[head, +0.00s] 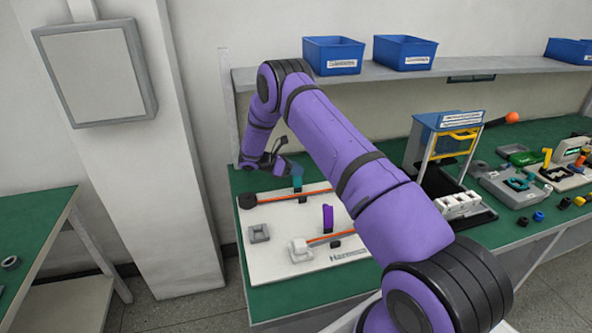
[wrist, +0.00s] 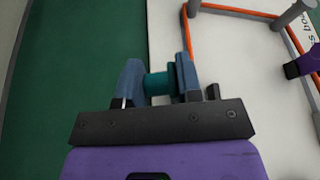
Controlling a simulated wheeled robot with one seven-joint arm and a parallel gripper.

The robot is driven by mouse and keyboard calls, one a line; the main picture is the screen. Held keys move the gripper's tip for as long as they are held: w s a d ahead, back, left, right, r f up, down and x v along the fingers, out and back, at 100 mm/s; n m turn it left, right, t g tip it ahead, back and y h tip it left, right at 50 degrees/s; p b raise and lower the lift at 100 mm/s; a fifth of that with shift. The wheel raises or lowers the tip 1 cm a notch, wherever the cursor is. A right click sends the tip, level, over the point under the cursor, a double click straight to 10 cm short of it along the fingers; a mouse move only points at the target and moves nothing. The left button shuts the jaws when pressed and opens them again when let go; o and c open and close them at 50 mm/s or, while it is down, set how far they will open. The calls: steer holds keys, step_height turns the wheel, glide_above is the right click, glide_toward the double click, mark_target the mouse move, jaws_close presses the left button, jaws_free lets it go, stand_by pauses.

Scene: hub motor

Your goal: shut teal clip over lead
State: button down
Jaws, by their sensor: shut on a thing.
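The teal clip (head: 297,184) is at the back of the white board (head: 285,262), above a small black base on the orange lead (head: 272,198). In the wrist view the teal clip (wrist: 158,84) sits between the two blue-grey fingers of my gripper (wrist: 159,80), which is shut on it. The lead (wrist: 187,40) passes close by the right finger there. In the head view my gripper (head: 284,168) reaches down at the clip from behind my arm. Whether the clip lies over the lead is hidden by the fingers.
A purple clip (head: 327,218) stands upright on the board, near a second orange lead run. A grey block (head: 259,233) and a white post fixture (head: 300,250) sit at the front. A blue-and-yellow stand (head: 445,135) and other parts crowd the green bench to the right.

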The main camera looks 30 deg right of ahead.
mark_target(301, 182)
steer(key=shift+r, duration=0.1)
steer(key=shift+s+a+r+m+t, duration=0.2)
steer(key=shift+s+m+t, duration=0.1)
steer(key=shift+m+t, duration=0.15)
steer(key=shift+s+a+r+m+t+h, duration=0.1)
steer(key=shift+s+a+m+t+h, duration=0.15)
steer(key=shift+s+m+t+h, duration=0.4)
steer(key=shift+s+a+m+t, duration=0.2)
steer(key=shift+s+m+t, duration=0.3)
steer(key=shift+s+m, duration=0.5)
steer(key=shift+s+a+f+m+t+h, duration=0.15)
steer(key=shift+s+m+t, duration=0.15)
steer(key=shift+m, duration=0.25)
steer(key=shift+s+a+f+m+t+h, duration=0.15)
steer(key=shift+s+m+t, duration=0.1)
steer(key=shift+m, duration=0.3)
steer(key=s+m, duration=0.1)
steer(key=f+m+t+h, duration=0.1)
steer(key=shift+s+a+f+m, duration=0.1)
steer(key=shift+s+a+m, duration=0.05)
steer(key=shift+s+m, duration=0.2)
steer(key=shift+s+a+f+m+t+h, duration=0.1)
steer(key=shift+s+f+m+t+h, duration=0.35)
steer(key=shift+m, duration=0.4)
steer(key=shift+s+a+f+m+t+h, duration=0.1)
steer(key=shift+s+f+m+t+h, duration=0.15)
steer(key=shift+f+m, duration=0.4)
steer(key=shift+r+m, duration=0.1)
steer(key=shift+m, duration=0.15)
